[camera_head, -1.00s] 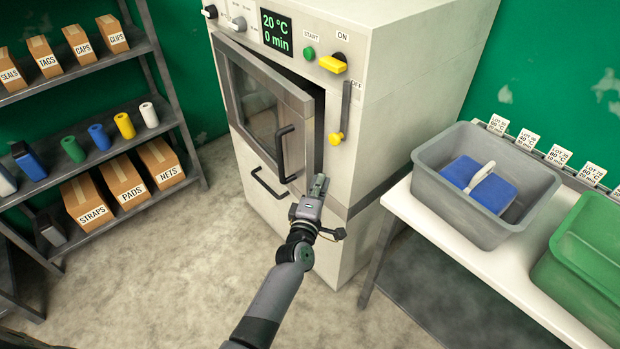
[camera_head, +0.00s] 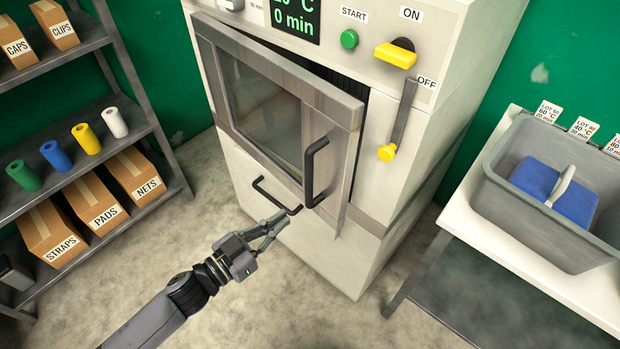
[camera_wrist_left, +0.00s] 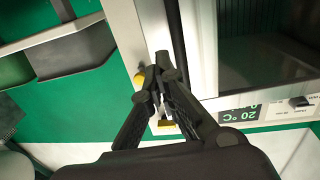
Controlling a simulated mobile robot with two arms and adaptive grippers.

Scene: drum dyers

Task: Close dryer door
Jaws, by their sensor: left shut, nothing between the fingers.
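The dryer door (camera_head: 262,110) is a grey frame with a dark window and a black handle (camera_head: 315,172). It stands ajar, with a dark gap along its right and top edges. It also shows in the left wrist view (camera_wrist_left: 205,60). The dryer (camera_head: 330,240) is a pale cabinet. My left gripper (camera_head: 288,214) is shut and empty, in front of the dryer, just left of and below the door handle in the picture. Its closed fingers also show in the left wrist view (camera_wrist_left: 152,85). My right gripper is not in view.
A shelf (camera_head: 62,195) with boxes and rolls stands at left. A grey bin (camera_head: 540,220) sits on a white table at right. Floor before the dryer is clear.

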